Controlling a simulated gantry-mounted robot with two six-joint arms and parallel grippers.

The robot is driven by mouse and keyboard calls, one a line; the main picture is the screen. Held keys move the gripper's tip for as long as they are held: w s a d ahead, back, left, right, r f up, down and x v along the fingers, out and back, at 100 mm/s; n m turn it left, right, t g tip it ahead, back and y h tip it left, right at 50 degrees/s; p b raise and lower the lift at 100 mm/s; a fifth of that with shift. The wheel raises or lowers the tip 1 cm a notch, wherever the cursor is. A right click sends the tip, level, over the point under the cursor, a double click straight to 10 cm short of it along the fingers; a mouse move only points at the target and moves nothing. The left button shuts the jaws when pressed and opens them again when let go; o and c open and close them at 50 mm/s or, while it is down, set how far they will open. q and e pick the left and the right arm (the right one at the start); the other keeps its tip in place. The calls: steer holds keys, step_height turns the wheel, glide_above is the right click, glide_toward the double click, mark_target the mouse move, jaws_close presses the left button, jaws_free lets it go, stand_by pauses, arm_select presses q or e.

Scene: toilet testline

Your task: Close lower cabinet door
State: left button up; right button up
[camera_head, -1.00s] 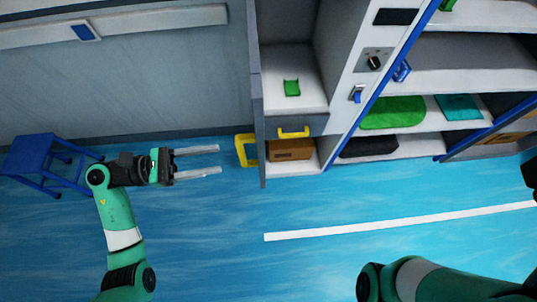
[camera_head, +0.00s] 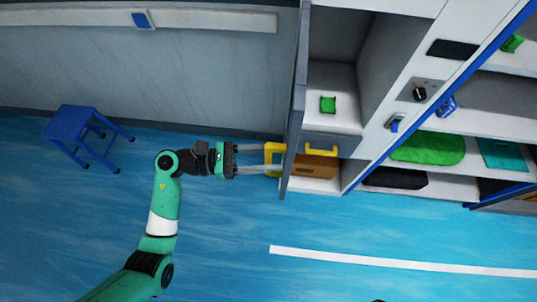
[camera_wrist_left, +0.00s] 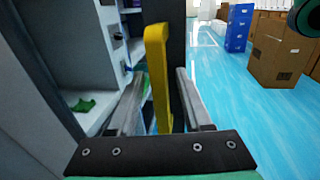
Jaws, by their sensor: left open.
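The lower cabinet door (camera_head: 295,110) stands open, seen nearly edge-on in the head view as a tall grey panel. Its yellow handle (camera_head: 272,155) is on the left face, low down. My left gripper (camera_head: 264,158) is open, its two fingers pointing right and reaching the handle. In the left wrist view the yellow handle (camera_wrist_left: 157,80) stands upright between the open fingers of the left gripper (camera_wrist_left: 160,85), with a gap visible on the right side. My right gripper is not in view.
Right of the door is the open cabinet with a green item (camera_head: 328,104) on a shelf, a drawer with a yellow handle (camera_head: 321,150) and a brown box (camera_head: 316,167) below. A blue stool (camera_head: 75,135) stands left. The blue floor in front is free.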

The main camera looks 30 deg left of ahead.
arm_select(q)
steer(key=shift+d, duration=0.1)
jaws_close()
stand_by(1.4)
